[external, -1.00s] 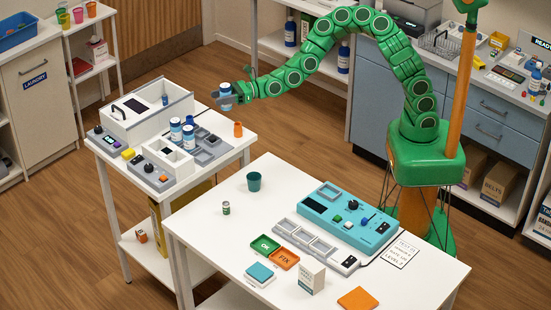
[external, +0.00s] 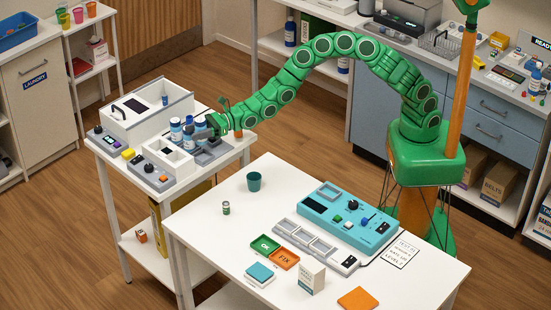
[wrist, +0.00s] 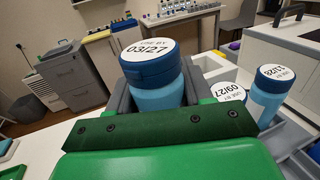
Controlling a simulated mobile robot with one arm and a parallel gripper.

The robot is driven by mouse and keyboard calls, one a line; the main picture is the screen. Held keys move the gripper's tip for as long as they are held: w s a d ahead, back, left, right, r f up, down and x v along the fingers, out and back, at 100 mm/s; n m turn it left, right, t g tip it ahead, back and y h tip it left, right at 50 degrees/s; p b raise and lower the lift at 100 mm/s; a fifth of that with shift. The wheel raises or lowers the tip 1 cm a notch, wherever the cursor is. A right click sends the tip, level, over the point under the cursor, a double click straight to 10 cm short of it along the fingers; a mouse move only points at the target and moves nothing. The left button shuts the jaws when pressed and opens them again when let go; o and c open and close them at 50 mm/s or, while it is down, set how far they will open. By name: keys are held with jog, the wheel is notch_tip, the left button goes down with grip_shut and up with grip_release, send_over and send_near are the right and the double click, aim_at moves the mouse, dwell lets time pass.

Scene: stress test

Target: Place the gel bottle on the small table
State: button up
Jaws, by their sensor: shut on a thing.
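My gripper (external: 212,124) is shut on a light blue bottle (wrist: 155,95) with a dark blue cap, whose white top label reads USE BY 03/27. I cannot read on it whether it is gel. The gripper is low over the narrow white table (external: 226,153) at the left, beside other bottles. The held bottle's base is hidden, so I cannot tell if it touches the table. Two similar bottles stand right of it in the wrist view, one labelled 11/28 (wrist: 268,95) and one 09/27 (wrist: 229,93).
A white box (external: 180,160) and grey trays (external: 209,152) stand close to the gripper. A larger white box (external: 140,118) stands behind. The front white table (external: 210,240) holds a teal device (external: 345,215) and a green cup (external: 254,182).

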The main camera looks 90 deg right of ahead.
jog(key=shift+f, duration=3.35)
jog(key=shift+f, duration=0.25)
jog(key=o, duration=1.3)
jog(key=v, duration=0.6)
jog(key=shift+d, duration=0.15)
jog(key=shift+v, duration=0.8)
